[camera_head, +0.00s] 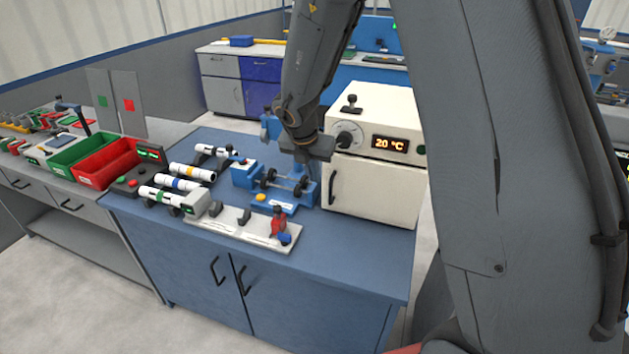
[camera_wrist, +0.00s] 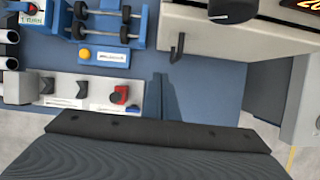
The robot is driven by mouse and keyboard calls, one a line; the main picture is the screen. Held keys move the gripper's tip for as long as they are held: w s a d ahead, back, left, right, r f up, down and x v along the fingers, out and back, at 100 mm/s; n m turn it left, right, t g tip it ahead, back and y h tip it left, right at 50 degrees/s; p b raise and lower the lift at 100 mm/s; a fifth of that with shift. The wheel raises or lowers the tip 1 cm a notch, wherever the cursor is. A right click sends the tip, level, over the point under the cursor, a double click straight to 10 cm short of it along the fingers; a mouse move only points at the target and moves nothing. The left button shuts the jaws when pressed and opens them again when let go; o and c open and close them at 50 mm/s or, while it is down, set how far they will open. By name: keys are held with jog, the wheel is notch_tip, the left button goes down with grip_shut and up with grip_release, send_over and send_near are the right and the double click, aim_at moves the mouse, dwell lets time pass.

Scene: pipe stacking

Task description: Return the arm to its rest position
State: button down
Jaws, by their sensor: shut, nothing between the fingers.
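My arm reaches down from the top of the head view, and my gripper (camera_head: 304,157) hangs above the blue bench (camera_head: 345,250), in front of the white oven's left side. The gripper is small and dark there; it is shut and holds nothing. White pipes with coloured bands lie in a row left of it: one at the back (camera_head: 215,151), a middle one (camera_head: 193,172) and a front one (camera_head: 163,196). In the wrist view a dark ribbed part of my own arm fills the bottom, and the bench top (camera_wrist: 205,92) lies below it.
A white oven (camera_head: 375,190) reading 20 °C stands right of the gripper. A blue roller fixture (camera_head: 285,183) and a grey-white fixture strip (camera_head: 235,227) are close by. Green (camera_head: 78,150) and red (camera_head: 108,163) bins stand at left. The bench's front right is bare.

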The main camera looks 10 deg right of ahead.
jog(key=s+d+f+m+g+y+b, duration=0.1)
jog(key=s+m+b, duration=0.2)
jog(key=s+m, duration=0.8)
jog(key=s+d+f+m+g+y+b, duration=0.1)
jog(key=s+m+b, duration=0.3)
jog(key=s+m, duration=0.7)
jog(key=f+m, duration=0.1)
jog(key=m, duration=0.6)
jog(key=shift+s+d+f+y, duration=0.2)
jog(key=shift+s+y, duration=0.1)
jog(key=shift+s, duration=0.1)
